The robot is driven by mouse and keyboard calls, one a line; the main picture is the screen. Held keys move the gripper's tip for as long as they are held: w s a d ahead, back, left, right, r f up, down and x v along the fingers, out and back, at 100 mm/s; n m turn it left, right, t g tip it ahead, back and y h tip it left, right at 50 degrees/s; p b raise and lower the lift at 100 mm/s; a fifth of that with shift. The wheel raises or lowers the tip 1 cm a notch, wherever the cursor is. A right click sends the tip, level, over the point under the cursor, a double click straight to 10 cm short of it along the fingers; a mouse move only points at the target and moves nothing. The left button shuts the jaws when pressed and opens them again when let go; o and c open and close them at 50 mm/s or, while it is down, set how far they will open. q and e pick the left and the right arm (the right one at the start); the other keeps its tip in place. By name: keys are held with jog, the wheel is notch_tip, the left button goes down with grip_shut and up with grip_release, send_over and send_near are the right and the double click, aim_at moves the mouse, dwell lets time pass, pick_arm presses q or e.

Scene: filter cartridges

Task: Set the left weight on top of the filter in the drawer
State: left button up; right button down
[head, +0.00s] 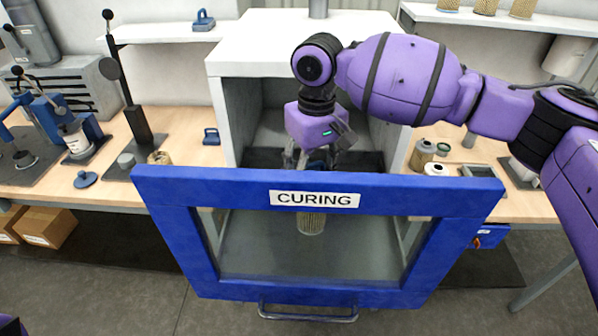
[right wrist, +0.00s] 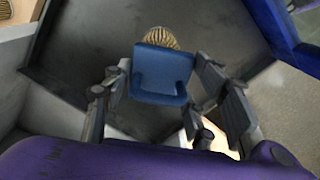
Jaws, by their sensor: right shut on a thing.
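My right gripper (right wrist: 163,88) is shut on a blue weight (right wrist: 160,66). The ribbed tan filter (head: 312,223) shows through the drawer window. In the right wrist view the filter (right wrist: 160,35) is partly covered by the weight. I cannot tell whether the weight touches it. My left gripper is not in view.
Another blue weight (head: 211,136) sits on the bench left of the white cabinet (head: 290,30). Cartridges and a white ring (head: 435,169) stand on the right bench.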

jog(key=shift+d+f, duration=0.1)
jog(key=shift+f, duration=0.7)
jog(key=shift+f+b, duration=0.5)
jog(key=shift+f, duration=0.6)
jog(key=shift+r, duration=0.1)
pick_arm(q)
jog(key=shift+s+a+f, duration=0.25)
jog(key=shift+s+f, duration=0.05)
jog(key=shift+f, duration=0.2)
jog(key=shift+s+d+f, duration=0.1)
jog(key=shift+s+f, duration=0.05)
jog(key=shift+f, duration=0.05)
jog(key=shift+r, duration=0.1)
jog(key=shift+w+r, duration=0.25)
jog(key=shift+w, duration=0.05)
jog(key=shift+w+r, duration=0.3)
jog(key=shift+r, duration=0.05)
